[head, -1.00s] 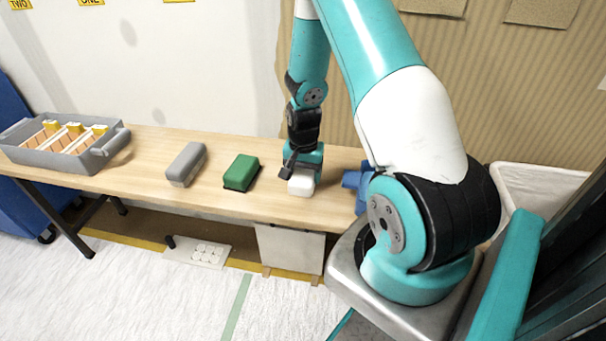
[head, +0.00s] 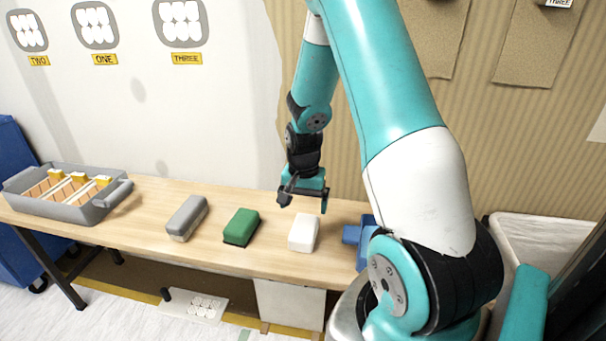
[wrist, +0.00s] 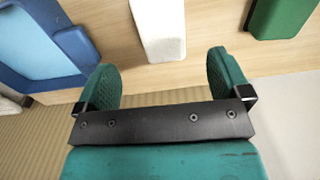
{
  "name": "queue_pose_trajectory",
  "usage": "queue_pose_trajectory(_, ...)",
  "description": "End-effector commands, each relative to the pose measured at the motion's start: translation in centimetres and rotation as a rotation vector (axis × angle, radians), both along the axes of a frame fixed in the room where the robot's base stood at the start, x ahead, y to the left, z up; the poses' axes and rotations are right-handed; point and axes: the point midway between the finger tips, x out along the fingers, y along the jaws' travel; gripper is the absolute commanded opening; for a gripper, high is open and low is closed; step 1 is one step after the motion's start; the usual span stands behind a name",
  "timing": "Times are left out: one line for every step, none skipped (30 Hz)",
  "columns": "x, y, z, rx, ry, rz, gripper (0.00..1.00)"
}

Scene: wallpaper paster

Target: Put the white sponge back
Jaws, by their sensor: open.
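The white sponge (head: 304,232) lies on the wooden table, to the right of the green sponge (head: 241,227). My gripper (head: 305,202) is open and empty, above and behind the white sponge, apart from it. In the wrist view the white sponge (wrist: 160,30) lies beyond the gap between the two open fingers of my gripper (wrist: 168,80). The green sponge (wrist: 283,20) shows at the upper right there, and a blue object (wrist: 45,45) at the left.
A grey sponge (head: 187,217) lies left of the green one. A grey tray (head: 85,211) with yellow-topped pieces stands at the table's left end. The blue object (head: 358,236) is right of the white sponge, partly behind my arm. Bare table (head: 140,205) lies between tray and grey sponge.

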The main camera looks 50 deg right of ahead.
Motion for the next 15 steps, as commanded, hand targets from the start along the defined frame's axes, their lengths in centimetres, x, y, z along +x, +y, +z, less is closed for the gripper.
queue_pose_trajectory(0.1, 0.0, 1.7, -0.002, -0.005, 0.0, 0.95)
queue_pose_trajectory(0.1, 0.0, 2.4, -0.003, -0.005, 0.0, 0.95)
queue_pose_trajectory(0.1, 0.0, 3.3, -0.002, -0.005, 0.0, 0.95)
queue_pose_trajectory(0.1, 0.0, 3.9, -0.002, -0.005, 0.0, 0.95)
queue_pose_trajectory(0.1, 0.0, 4.5, -0.002, -0.003, 0.0, 0.95)
queue_pose_trajectory(0.1, 0.0, 5.2, -0.003, -0.004, 0.0, 0.95)
queue_pose_trajectory(0.0, 0.0, 5.6, -0.001, -0.003, 0.0, 0.95)
queue_pose_trajectory(0.0, 0.0, 6.0, -0.002, -0.003, 0.0, 0.95)
queue_pose_trajectory(0.1, 0.0, 6.5, -0.001, -0.003, 0.0, 0.95)
queue_pose_trajectory(0.0, 0.0, 6.8, 0.0, -0.001, 0.0, 0.95)
queue_pose_trajectory(0.0, 0.0, 7.0, 0.0, -0.001, 0.0, 0.95)
queue_pose_trajectory(0.0, 0.0, 7.3, 0.0, -0.001, 0.0, 0.95)
queue_pose_trajectory(0.0, 0.0, 7.4, 0.0, -0.001, 0.0, 0.95)
queue_pose_trajectory(0.0, 0.0, 7.5, 0.0, -0.001, 0.0, 0.95)
queue_pose_trajectory(0.0, 0.0, 7.6, 0.0, 0.0, 0.001, 0.95)
